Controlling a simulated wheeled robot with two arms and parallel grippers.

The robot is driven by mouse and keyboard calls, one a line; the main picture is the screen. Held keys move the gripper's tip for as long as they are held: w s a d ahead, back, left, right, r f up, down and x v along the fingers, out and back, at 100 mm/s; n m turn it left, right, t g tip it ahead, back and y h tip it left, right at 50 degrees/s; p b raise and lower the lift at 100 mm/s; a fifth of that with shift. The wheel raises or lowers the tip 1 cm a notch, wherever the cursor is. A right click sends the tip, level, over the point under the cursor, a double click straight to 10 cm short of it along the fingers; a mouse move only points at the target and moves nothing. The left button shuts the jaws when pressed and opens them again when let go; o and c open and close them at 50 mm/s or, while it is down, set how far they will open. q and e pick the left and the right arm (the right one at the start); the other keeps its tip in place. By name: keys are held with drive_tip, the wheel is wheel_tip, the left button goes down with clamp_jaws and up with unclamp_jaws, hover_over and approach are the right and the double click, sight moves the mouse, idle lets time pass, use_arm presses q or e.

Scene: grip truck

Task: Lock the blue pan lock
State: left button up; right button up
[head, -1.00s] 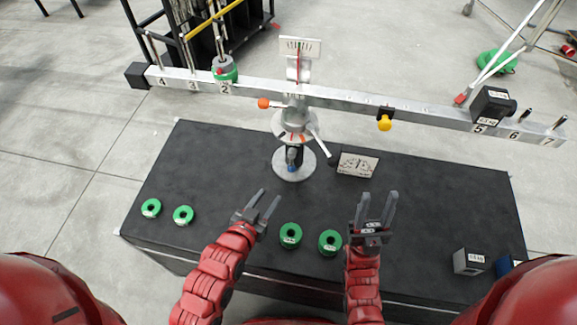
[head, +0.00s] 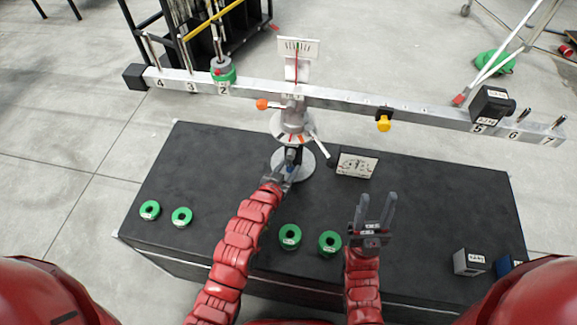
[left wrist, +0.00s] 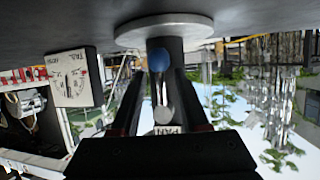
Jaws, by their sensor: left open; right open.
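The balance scale's column stands on a round grey base (head: 318,166) on the black table. The blue pan lock (left wrist: 158,60) is a small blue ball knob on a silver lever low on the dark column, by a partly read "PAN" label (left wrist: 167,130). My left gripper (head: 285,171) is at the column's foot in the head view. It is open, with one finger on each side of the knob in the left wrist view; contact is not clear. My right gripper (head: 375,213) is open and empty above the table, at the right of the green rings.
Green ring weights (head: 290,236) lie along the table's front. A white card (head: 357,164) lies right of the base. The long scale beam (head: 350,102) spans above, with an orange knob (head: 263,104) and yellow knob (head: 384,123). Grey block (head: 468,262) sits at front right.

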use_arm(q)
drive_tip(key=shift+w+d+f, duration=0.1)
drive_tip(key=shift+w+f, duration=0.05)
drive_tip(key=shift+w, duration=0.15)
drive_tip(key=shift+c, duration=0.2)
clamp_jaws()
